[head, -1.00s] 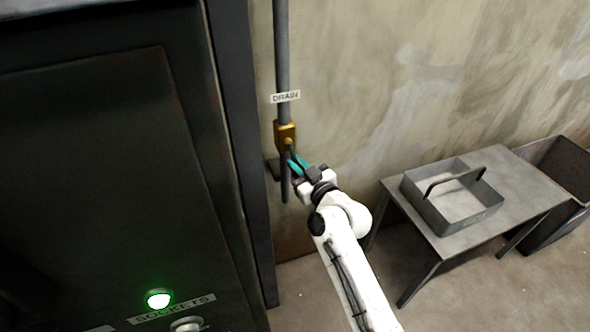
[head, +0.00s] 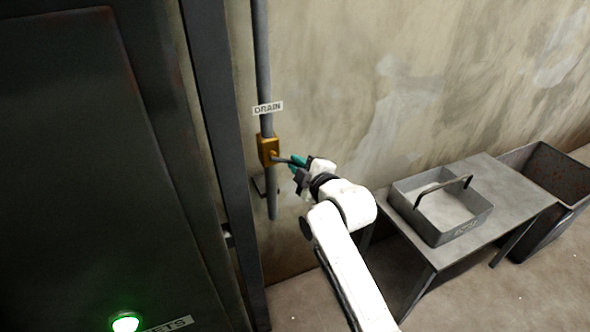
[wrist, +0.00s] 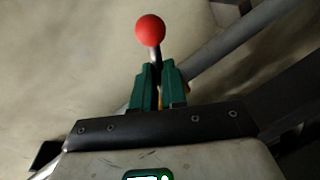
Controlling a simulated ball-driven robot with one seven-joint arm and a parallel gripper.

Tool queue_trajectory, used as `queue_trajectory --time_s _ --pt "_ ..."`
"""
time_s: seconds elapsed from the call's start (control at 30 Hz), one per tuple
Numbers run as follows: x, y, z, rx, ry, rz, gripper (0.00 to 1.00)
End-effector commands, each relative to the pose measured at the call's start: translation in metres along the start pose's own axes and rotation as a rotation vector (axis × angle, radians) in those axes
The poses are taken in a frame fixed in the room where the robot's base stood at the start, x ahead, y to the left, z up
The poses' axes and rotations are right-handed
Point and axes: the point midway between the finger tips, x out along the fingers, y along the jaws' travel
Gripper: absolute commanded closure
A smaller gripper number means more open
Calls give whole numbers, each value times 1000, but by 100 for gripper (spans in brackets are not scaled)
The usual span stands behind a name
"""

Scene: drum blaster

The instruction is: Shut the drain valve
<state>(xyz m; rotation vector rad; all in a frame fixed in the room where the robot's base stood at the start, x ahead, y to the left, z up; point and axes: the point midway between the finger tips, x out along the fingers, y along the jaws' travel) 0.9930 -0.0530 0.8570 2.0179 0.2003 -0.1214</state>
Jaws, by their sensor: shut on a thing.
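The drain valve (head: 268,151) is a brass body on a vertical grey pipe (head: 263,70), below a label reading DRAIN (head: 268,108). Its dark lever (head: 283,160) sticks out to the right, across the pipe. My gripper (head: 297,163) is just right of the valve with its teal fingers shut on the lever. In the wrist view the fingers (wrist: 158,88) close around the lever's dark shaft, and its red ball knob (wrist: 150,30) shows beyond them. The knob is hidden in the head view.
A dark cabinet (head: 80,170) with a lit green lamp (head: 126,321) stands close on the left. On the right, a metal table (head: 515,198) bears a grey tray with a handle (head: 440,232), beside a dark bin (head: 548,235). The wall right of the pipe is bare.

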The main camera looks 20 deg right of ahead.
Motion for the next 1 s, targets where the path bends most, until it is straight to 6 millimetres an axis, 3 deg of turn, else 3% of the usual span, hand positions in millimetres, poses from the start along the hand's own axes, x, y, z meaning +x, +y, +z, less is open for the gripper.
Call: queue_trajectory --time_s 0.5,1.0 --pt "-4 22 -6 -370 -73 -3 100" --pt "-5 25 -9 -464 -90 -3 100"
